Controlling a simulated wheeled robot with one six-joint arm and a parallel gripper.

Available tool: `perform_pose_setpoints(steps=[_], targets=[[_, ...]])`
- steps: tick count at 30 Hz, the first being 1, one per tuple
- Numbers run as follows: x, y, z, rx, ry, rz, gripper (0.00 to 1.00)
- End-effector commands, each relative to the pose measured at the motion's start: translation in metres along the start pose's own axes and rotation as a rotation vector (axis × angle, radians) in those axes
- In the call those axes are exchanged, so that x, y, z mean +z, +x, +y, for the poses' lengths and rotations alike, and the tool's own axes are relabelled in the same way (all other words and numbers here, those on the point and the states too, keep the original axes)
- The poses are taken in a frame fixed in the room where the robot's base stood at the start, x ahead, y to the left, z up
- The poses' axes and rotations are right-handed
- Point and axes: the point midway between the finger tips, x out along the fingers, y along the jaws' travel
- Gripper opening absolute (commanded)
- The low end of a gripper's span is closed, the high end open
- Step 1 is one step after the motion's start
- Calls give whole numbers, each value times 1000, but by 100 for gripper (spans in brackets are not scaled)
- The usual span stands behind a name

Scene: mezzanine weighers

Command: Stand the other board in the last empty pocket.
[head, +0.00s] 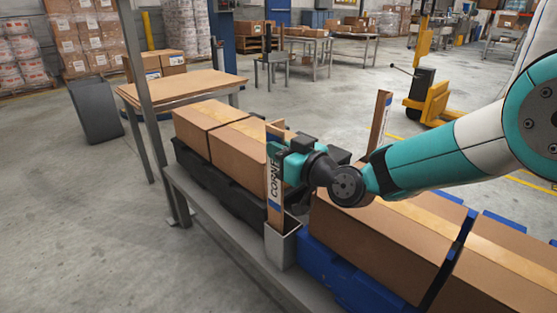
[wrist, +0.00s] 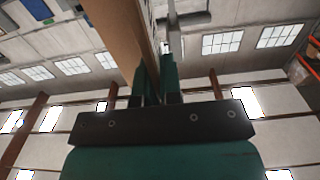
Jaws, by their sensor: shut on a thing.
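My gripper (head: 277,150) is shut on a tall brown board (head: 274,208) with a blue band and the printed letters "CORNE". The board stands nearly upright, and its lower end meets the mouth of a grey metal pocket (head: 282,250). It looks to be inside the pocket's walls; how deep is hidden. In the wrist view the board (wrist: 117,38) rises between the dark fingers (wrist: 155,85). A second similar board (head: 379,122) stands upright, leaning slightly, beyond my arm. Its foot is hidden.
Brown cartons (head: 222,135) sit on a black pallet left of the held board. More cartons (head: 385,245) sit on a blue pallet (head: 340,275) to its right. A grey post (head: 141,85) rises at left, with a wooden-topped table (head: 180,90) behind. A yellow stacker (head: 432,100) stands farther back.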

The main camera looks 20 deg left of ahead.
Motion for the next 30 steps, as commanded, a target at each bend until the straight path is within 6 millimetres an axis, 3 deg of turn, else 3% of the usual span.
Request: perform_pose_setpoints(steps=[1,3,13,15,17,27,30], targets=[[12,0,0,1,1,-1,0],[16,0,0,1,0,0,0],[19,0,0,1,0,1,0],[17,0,0,1,0,0,20],[17,0,0,1,0,0,31],[12,0,0,0,0,0,31],[15,-13,2,2,1,-2,31]])
